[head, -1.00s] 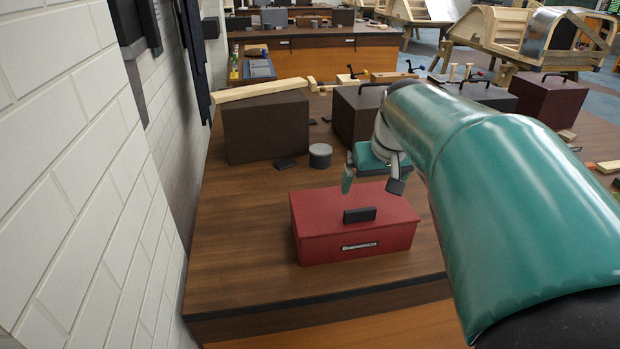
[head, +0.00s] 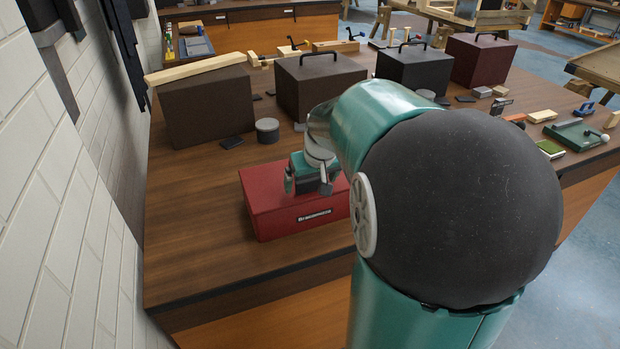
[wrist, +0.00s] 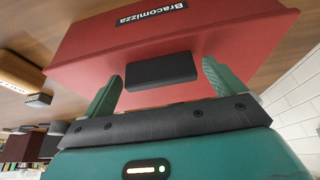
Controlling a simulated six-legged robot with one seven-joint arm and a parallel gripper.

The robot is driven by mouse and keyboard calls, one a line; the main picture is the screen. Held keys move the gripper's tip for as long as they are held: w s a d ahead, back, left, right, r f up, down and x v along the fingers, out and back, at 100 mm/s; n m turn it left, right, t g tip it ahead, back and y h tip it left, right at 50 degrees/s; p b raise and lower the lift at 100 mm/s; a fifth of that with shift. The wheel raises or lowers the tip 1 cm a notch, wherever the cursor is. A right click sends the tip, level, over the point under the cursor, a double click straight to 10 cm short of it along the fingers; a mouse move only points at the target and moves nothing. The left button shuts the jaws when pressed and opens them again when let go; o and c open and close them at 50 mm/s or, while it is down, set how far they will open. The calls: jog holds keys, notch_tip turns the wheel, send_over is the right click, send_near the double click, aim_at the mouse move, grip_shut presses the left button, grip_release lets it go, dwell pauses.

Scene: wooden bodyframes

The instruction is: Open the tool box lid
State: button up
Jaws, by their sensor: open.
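The red tool box (head: 268,208) sits on the wooden bench near its front edge, lid shut, with a label on its front face. It fills the upper part of the wrist view (wrist: 230,30). Its black handle (wrist: 160,70) shows in the wrist view on the lid; in the head view my gripper hides it. My gripper (head: 308,190) is over the lid in the head view. In the wrist view its green fingers (wrist: 160,85) are open, one on each side of the handle, with gaps between them and the handle.
Dark boxes (head: 205,108) stand behind the tool box, one with a wooden strip (head: 195,70) on top. A small round grey tin (head: 267,131) is behind it. A white brick wall (head: 60,190) runs along the left. Bare bench (head: 195,220) lies left of the tool box.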

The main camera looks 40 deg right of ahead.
jog(key=c, duration=1.4)
